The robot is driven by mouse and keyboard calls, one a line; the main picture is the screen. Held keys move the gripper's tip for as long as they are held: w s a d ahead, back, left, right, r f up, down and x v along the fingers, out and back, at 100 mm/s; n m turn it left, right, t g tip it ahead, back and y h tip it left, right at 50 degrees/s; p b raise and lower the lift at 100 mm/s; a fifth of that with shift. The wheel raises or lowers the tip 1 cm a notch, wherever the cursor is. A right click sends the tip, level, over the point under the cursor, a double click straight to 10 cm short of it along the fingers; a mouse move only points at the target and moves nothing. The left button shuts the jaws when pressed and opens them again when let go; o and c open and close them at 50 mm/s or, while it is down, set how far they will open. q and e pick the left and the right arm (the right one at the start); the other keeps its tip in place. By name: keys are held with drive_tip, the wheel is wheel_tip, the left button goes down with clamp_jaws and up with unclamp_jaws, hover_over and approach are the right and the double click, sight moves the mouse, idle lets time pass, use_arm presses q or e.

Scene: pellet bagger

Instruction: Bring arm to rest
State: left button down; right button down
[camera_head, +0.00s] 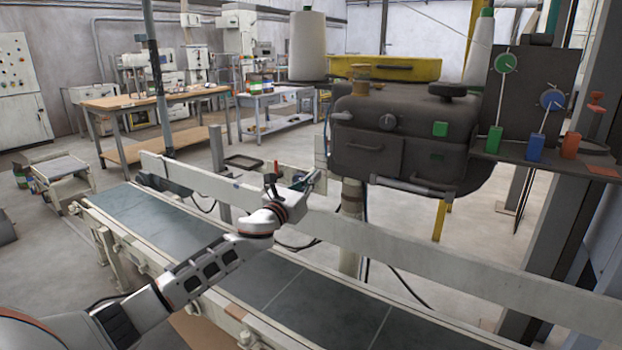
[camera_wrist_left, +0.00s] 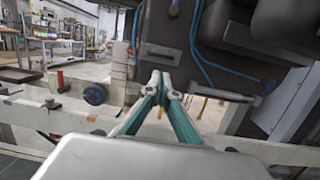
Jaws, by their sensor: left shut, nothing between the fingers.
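My left arm (camera_head: 215,262) reaches from the lower left over the conveyor in the head view. Its gripper (camera_head: 316,176) is at the far side of the belt, near the white side rail and left of the dark sewing machine head (camera_head: 385,135). In the left wrist view the gripper's green fingers (camera_wrist_left: 160,82) come together at the tips, with nothing between them. The gripper is shut and empty. My right gripper does not show in either view.
The dark conveyor belt (camera_head: 290,282) is bare. A white rail (camera_head: 400,251) runs along its far side. A wooden workbench (camera_head: 150,98) stands farther back.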

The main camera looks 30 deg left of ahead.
use_arm(q)
drive_tip(key=shift+s, duration=0.45)
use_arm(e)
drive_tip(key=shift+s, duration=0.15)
